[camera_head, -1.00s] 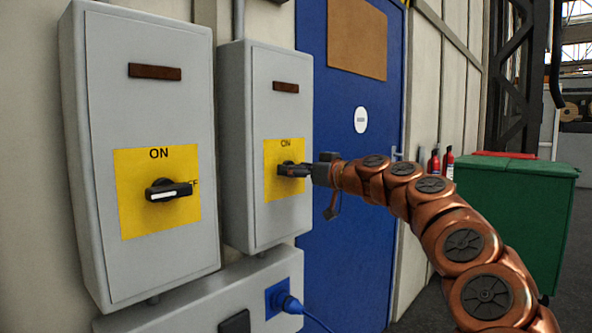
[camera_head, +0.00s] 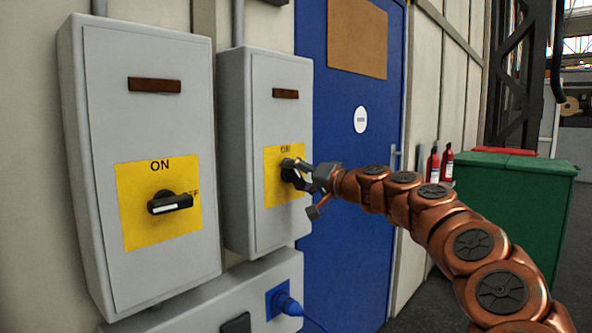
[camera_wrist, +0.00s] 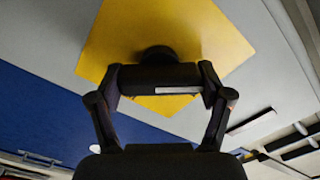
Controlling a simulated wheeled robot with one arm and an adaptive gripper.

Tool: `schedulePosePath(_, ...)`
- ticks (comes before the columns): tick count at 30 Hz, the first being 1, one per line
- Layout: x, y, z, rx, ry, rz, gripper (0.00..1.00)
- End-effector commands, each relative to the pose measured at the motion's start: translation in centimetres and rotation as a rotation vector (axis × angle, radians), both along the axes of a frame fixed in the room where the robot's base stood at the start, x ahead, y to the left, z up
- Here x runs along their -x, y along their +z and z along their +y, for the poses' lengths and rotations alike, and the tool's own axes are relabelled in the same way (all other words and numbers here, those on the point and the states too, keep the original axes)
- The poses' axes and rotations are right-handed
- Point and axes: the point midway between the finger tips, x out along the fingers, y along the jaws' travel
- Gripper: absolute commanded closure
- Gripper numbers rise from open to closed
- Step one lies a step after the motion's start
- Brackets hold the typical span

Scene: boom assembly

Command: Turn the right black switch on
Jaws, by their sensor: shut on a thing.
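The right black switch (camera_wrist: 160,77) sits on a yellow plate (camera_head: 271,190) on the right grey box (camera_head: 281,110). My gripper (camera_head: 291,172) is at this switch, and in the head view it covers most of the handle. In the wrist view, my gripper (camera_wrist: 160,80) has one finger at each end of the black handle, shut on it. The handle bears a white strip. My gripper looks rolled relative to the box, as the yellow plate appears tilted in the wrist view. The left black switch (camera_head: 170,203) on the left grey box (camera_head: 147,120) points sideways toward OFF.
A blue plug (camera_head: 287,304) with a cable sits in the lower grey box (camera_head: 200,296). A blue door (camera_head: 345,220) is behind my arm. Fire extinguishers (camera_head: 447,163) and a green bin (camera_head: 510,205) stand at the right.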

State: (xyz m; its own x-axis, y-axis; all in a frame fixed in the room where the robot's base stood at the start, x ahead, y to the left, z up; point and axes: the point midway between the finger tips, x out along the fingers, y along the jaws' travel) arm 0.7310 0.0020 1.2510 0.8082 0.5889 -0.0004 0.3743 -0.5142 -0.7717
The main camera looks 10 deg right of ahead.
Motion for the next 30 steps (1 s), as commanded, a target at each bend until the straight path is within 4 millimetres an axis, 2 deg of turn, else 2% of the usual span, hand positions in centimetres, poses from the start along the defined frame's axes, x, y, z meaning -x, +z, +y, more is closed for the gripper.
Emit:
schedulePosePath(1, 0.03, 0.49, -0.04, -0.038, 0.000, 0.026, 0.57)
schedulePosePath(15, -0.01, 0.31, 0.00, -0.376, 0.001, 0.274, 0.57)
schedulePosePath(30, -0.07, -0.01, -0.11, -0.557, -0.002, 0.404, 0.57)
